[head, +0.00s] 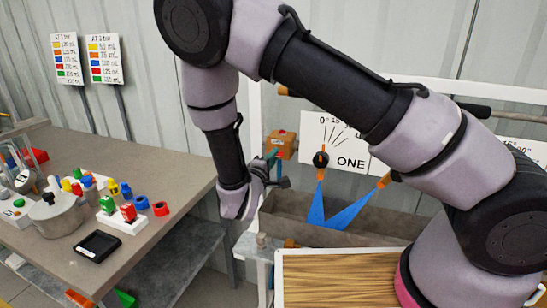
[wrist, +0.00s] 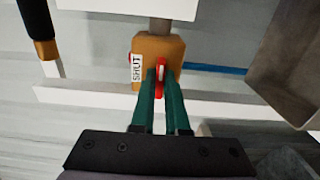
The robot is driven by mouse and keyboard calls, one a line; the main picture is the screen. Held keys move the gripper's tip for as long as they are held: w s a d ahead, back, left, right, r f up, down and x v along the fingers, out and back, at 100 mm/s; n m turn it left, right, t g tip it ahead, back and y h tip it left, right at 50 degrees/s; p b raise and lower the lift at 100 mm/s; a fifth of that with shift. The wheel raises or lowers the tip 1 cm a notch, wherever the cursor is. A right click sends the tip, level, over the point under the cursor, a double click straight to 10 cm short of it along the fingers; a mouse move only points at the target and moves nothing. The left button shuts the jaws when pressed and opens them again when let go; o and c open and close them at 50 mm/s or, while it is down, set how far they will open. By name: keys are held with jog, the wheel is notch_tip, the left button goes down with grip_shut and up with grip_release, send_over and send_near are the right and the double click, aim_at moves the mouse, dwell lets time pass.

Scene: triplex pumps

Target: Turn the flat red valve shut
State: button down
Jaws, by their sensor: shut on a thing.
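The flat red valve (wrist: 161,67) shows in the wrist view as a narrow red handle seen edge-on, in front of an orange valve body (wrist: 160,48). A white label reading SHUT (wrist: 137,68) sits on the body's left side. My gripper (wrist: 160,78) has its two green fingers closed on either side of the red handle, gripping it. In the head view the orange valve body (head: 281,144) is on the wall left of the ONE board, and my gripper (head: 272,157) reaches it from the lower left. The handle is hidden by the gripper there.
A grey trough (head: 340,236) with blue water jets lies right of the valve. Its edge also shows in the wrist view (wrist: 285,65). A board marked ONE (head: 345,145) hangs behind. A table (head: 165,170) with coloured caps and a scale stands at left.

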jog(key=shift+n, duration=0.3)
jog(key=n, duration=1.7)
jog(key=shift+f, duration=0.1)
dwell(0.5)
jog(key=c, duration=0.9)
grip_release()
jog(key=v, duration=1)
jog(key=shift+s+a, duration=0.15)
jog(key=shift+s, duration=0.25)
